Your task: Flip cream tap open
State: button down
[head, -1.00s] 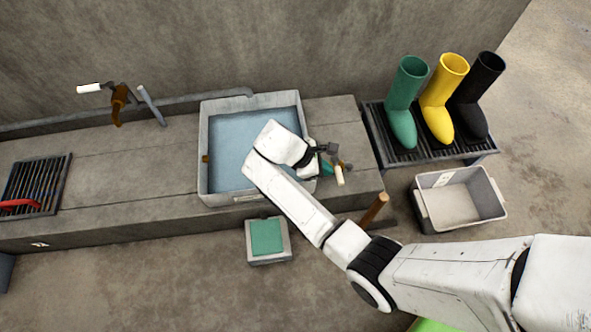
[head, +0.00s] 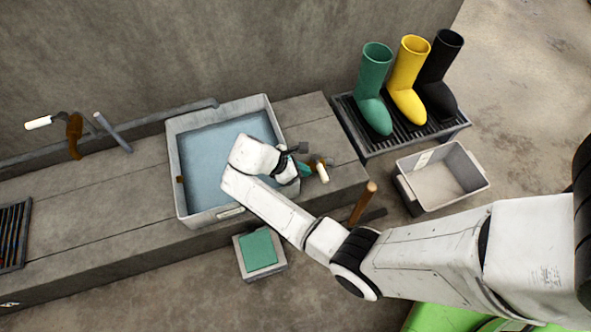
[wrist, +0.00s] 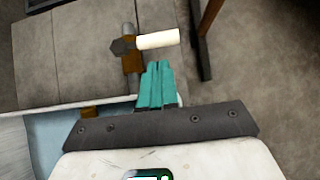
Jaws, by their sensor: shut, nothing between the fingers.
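A tap with a cream lever (head: 322,172) stands at the right end of the grey bench, beside the tub. In the wrist view its cream lever (wrist: 158,39) points right from a dark hexagonal hub on a brown body (wrist: 131,62). My gripper (head: 305,168) is at the tub's right side, just left of this lever. In the wrist view the teal fingers of my gripper (wrist: 156,66) are together and empty, just below the lever; I cannot tell whether they touch it. Another brown tap (head: 75,135) with a pale handle is on the wall at left.
A water-filled grey tub (head: 183,205) sits under my wrist. A wooden handle (head: 364,203) stands at the bench's front right. A boot rack (head: 392,150) and an empty grey crate (head: 402,186) are at right. A teal-topped block (head: 262,272) is on the floor in front.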

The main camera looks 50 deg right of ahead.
aim_at(320, 170)
jog(key=shift+b+x, duration=0.8)
jog(key=shift+x, duration=1.5)
jog(key=shift+s+r+p, duration=0.1)
jog(key=shift+p, duration=0.2)
jog(key=shift+s+d+n+p, duration=0.1)
jog(key=shift+s+n+p, duration=0.05)
jog(key=shift+n+p, duration=0.3)
